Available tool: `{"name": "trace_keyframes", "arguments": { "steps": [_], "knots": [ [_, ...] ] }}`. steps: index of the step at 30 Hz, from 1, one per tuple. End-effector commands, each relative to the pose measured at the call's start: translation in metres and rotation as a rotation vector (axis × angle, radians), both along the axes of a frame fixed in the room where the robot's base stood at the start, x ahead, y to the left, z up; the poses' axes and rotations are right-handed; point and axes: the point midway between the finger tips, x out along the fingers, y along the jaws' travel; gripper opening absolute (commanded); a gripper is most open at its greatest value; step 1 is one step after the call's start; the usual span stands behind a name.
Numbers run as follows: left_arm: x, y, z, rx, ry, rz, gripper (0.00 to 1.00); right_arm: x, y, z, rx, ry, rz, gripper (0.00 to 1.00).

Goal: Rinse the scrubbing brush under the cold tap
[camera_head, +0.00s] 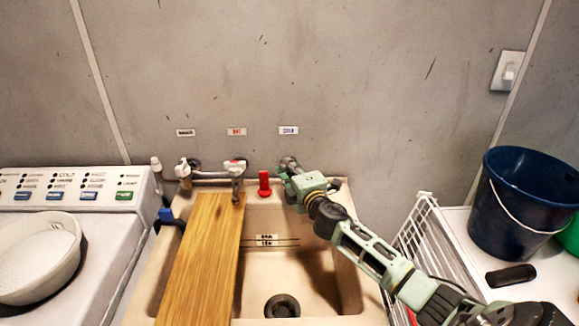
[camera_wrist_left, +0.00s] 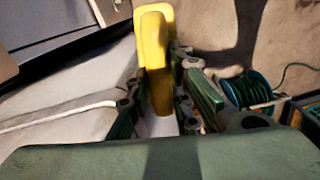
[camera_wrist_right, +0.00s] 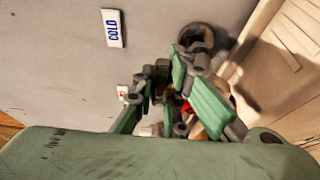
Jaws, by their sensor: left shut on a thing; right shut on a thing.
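The scrubbing brush (camera_wrist_left: 156,60) is yellow and stands out between the fingers of my left gripper (camera_wrist_left: 160,110) in the left wrist view. That gripper is shut on it; a pale part shows low between the fingers. Neither shows in the head view. The cold tap (camera_head: 289,162) is on the wall below the blue COLD label (camera_head: 288,130). My right gripper (camera_head: 292,178) is shut on the tap and hides most of it. In the right wrist view the right gripper's fingers (camera_wrist_right: 172,95) close below the round wall fitting (camera_wrist_right: 196,38). No running water is visible.
The sink (camera_head: 318,262) has a drain (camera_head: 282,306) and a wooden board (camera_head: 205,255) across its left part. The hot tap (camera_head: 236,172) and a red object (camera_head: 264,184) are beside the cold tap. A washing machine (camera_head: 110,240) stands left; a blue bucket (camera_head: 525,210) stands right.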

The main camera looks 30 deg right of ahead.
Motion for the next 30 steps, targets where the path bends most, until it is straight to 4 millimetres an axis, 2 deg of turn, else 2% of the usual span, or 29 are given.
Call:
{"name": "trace_keyframes", "arguments": {
  "steps": [4, 5, 11, 23, 26, 30],
  "knots": [
    [0.0, 0.0, 0.0, -0.001, -0.001, 0.0, 0.0, 0.0, 0.0, -0.002, 0.003, 0.002, 0.0, 0.0],
    [0.0, 0.0, 0.0, -0.001, -0.001, 0.0, 0.0, 0.0, 0.0, -0.002, 0.003, 0.002, 0.0, 0.13],
    [0.0, 0.0, 0.0, -0.001, -0.001, 0.0, 0.0, 0.0, 0.0, -0.001, 0.002, 0.002, 0.001, 0.31],
    [0.0, 0.0, 0.0, -0.001, -0.001, 0.0, 0.0, -0.004, 0.001, -0.001, 0.001, 0.002, 0.002, 0.31],
    [0.0, 0.0, 0.0, -0.001, -0.001, 0.0, 0.0, -0.014, 0.002, -0.002, 0.002, 0.003, 0.002, 0.31],
    [0.0, 0.0, 0.0, -0.001, -0.001, 0.0, 0.0, -0.037, 0.007, -0.003, 0.002, 0.004, 0.004, 0.31]
  ]
}}
